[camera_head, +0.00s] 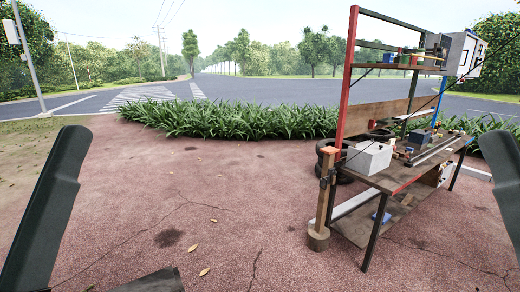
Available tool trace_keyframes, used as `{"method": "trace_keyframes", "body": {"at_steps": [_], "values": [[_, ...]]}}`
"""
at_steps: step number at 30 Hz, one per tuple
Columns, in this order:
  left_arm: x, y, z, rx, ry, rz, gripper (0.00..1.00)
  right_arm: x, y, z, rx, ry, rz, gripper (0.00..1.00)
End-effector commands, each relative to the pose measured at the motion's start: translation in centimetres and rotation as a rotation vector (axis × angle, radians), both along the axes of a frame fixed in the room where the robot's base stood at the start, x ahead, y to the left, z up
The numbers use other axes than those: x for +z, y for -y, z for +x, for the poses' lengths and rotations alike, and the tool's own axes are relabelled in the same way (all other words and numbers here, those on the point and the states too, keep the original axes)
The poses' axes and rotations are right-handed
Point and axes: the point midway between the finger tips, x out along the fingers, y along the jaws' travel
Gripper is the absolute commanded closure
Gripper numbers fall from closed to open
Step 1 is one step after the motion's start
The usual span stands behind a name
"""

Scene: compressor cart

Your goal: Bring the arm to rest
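A dark grey link of my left arm rises along the left edge of the head view. A dark grey link of my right arm shows at the right edge. Neither gripper is in the picture, so their fingers and anything in them are hidden. Neither visible arm part touches the cart (368,234), which stands apart on the right.
The cart has a red and blue frame, an upper shelf (395,67) and a worktop carrying a white box (369,157). A wooden post (323,200) stands at its left. Reddish paving (190,200) is open left of it, with green plants (240,120) behind.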

Motion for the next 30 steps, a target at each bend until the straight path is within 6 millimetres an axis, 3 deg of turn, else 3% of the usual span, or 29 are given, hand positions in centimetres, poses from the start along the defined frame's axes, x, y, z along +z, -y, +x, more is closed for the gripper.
{"method": "trace_keyframes", "body": {"at_steps": [1, 8, 18, 21, 24, 30], "values": [[5.0, 0.0, -0.1, -0.005, 0.005, -0.006, 0.00, 4.9, 0.0, -0.1, 0.000, 0.004, 0.000, 0.50], [14.9, -0.1, 0.0, -0.005, 0.003, -0.009, 0.00, 15.1, 0.0, -0.1, 0.000, 0.007, 0.000, 0.50], [31.6, -0.1, 0.0, -0.004, 0.002, -0.009, 0.00, 31.8, 0.0, -0.1, 0.000, 0.007, 0.000, 0.50], [35.2, -0.1, 0.0, -0.004, 0.001, -0.009, 0.00, 35.4, 0.0, -0.1, 0.000, 0.007, 0.000, 0.50], [37.3, -0.1, 0.0, -0.004, 0.001, -0.009, 0.00, 37.5, 0.0, -0.1, 0.000, 0.007, 0.000, 0.50], [37.7, -0.1, 0.0, -0.004, 0.001, -0.009, 0.00, 37.9, 0.0, -0.1, 0.000, 0.006, 0.000, 0.50]]}}
